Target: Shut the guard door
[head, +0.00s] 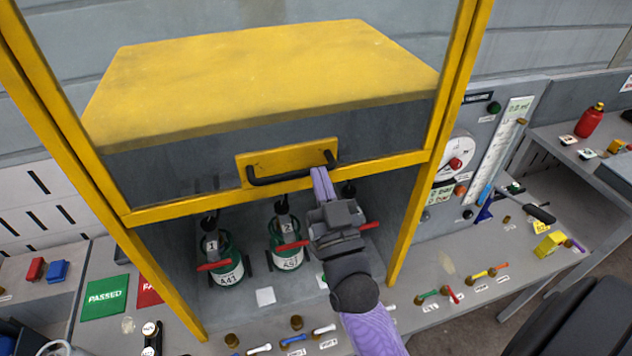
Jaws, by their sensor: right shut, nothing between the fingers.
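The guard door (190,204) is a clear panel in a yellow frame, partly raised, with an open gap below its bottom rail. A black bar handle (280,178) on a yellow plate is fixed low on the door. My right gripper (319,174) is shut, with its purple fingertips at the right part of the handle; I cannot tell whether they touch it. Nothing shows between the fingers. Two green cylinders, numbered 1 (226,272) and 2 (290,256), stand upright in the bay under the door. A third valve top shows partly behind my right gripper. My left gripper is out of view.
Yellow posts (160,290) frame the bay. A gauge panel (462,150) stands to the right. Small labelled fittings lie along the bench front. A green PASSED mat (106,296) lies at left. A red bottle (589,121) stands on the far right bench.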

